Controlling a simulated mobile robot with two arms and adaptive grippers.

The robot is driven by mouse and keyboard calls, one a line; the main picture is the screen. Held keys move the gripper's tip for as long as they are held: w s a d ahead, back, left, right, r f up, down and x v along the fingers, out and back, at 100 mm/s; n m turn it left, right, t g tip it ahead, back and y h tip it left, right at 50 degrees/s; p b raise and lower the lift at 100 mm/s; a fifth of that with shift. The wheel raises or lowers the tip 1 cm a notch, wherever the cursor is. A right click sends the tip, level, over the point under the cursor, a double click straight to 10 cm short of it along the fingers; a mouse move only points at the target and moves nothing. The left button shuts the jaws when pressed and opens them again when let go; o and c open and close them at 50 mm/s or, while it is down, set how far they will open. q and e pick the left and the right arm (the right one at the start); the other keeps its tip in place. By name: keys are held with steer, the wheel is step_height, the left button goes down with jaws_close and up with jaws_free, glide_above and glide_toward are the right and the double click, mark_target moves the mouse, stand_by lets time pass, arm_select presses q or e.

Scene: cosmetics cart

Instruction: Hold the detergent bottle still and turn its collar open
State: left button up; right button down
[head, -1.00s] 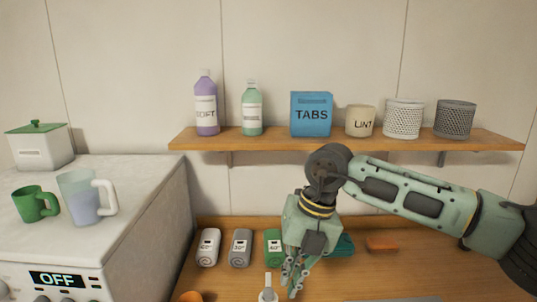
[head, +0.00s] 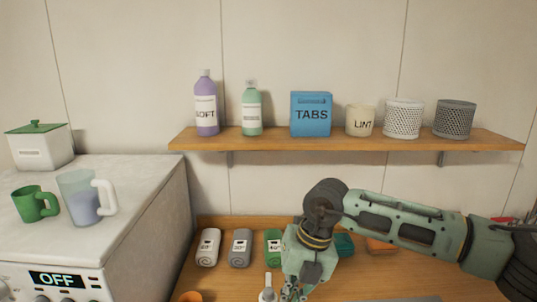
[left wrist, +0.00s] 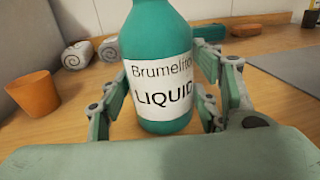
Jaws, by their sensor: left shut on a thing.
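The detergent bottle is teal with a white label reading "Brumelito LIQUID" (left wrist: 160,90) in the left wrist view, upright on the wooden counter. My left gripper (left wrist: 168,78) is shut around its body, one finger on each side. The bottle's top is out of that view. In the head view, only a white top with a narrow spout (head: 268,284) shows at the bottom edge, apparently the bottle's. My right gripper (head: 293,292) points down just right of this top. Its fingertips are cut off by the frame edge, so contact and opening are unclear. My left arm is outside the head view.
Rolled towels in white (head: 207,248), grey (head: 240,248) and green (head: 273,244) lie behind the bottle. An orange cup (left wrist: 33,95) stands left of it. A shelf (head: 350,140) with bottles and containers runs above. A washer (head: 120,200) stands at left.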

steer(key=shift+w+a, duration=0.25)
steer(key=shift+a, duration=0.3)
stand_by(0.6)
steer(key=shift+w+d, duration=0.1)
steer(key=shift+w, duration=0.2)
stand_by(0.4)
steer(key=shift+w, duration=0.55)
steer(key=shift+w, duration=0.25)
stand_by(0.4)
steer(key=a+v, duration=0.1)
steer(key=v, duration=0.4)
steer(key=shift+w+d+r, duration=0.15)
steer(key=shift+d+r, duration=0.05)
steer(key=shift+r, duration=0.35)
